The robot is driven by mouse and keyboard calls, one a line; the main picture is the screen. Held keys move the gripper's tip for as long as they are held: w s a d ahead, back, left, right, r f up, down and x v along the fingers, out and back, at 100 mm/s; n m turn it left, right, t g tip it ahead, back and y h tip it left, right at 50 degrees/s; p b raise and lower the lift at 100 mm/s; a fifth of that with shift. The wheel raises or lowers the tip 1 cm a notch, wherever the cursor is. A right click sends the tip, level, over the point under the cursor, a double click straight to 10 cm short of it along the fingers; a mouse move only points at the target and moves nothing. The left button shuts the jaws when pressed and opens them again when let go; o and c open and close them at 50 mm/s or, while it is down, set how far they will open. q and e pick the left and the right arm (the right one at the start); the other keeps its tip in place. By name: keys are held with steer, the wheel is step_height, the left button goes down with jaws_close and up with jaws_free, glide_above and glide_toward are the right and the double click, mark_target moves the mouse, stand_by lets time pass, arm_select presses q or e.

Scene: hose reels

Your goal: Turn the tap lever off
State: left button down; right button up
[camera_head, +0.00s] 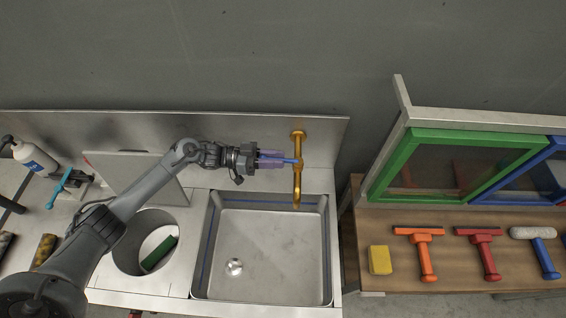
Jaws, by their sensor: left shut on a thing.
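The brass tap (298,184) rises at the back of the steel sink, with its spout over the basin. Its blue lever (289,160) points left from the tap body. My left gripper (277,160) reaches in from the left at the lever's height, its purple-tinted fingers on either side of the lever and shut on it. The lever's inner part is partly hidden between the fingers. No water stream can be made out below the spout. My right gripper is not in view.
The sink basin (272,290) is empty except for its drain. A round bin opening (128,252) with a green block lies left of it. A wooden bench (450,218) on the right holds a yellow sponge (380,260), squeegees and green and blue framed panes.

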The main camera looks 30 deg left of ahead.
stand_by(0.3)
arm_select(q)
steer(key=c, duration=1.1)
jaws_free()
steer(key=shift+w+a, duration=0.1)
steer(key=shift+r, duration=0.5)
steer(key=r, duration=0.2)
steer(key=d+r, duration=0.1)
steer(key=shift+d+r, duration=0.1)
steer(key=shift+r, duration=0.25)
steer(key=s+d+r, duration=0.1)
steer(key=d+r, duration=0.5)
steer(key=d, duration=0.4)
steer(key=shift+s+d+r+b, duration=0.15)
steer(key=shift+s+d+b, duration=0.05)
steer(key=shift+d+b, duration=0.1)
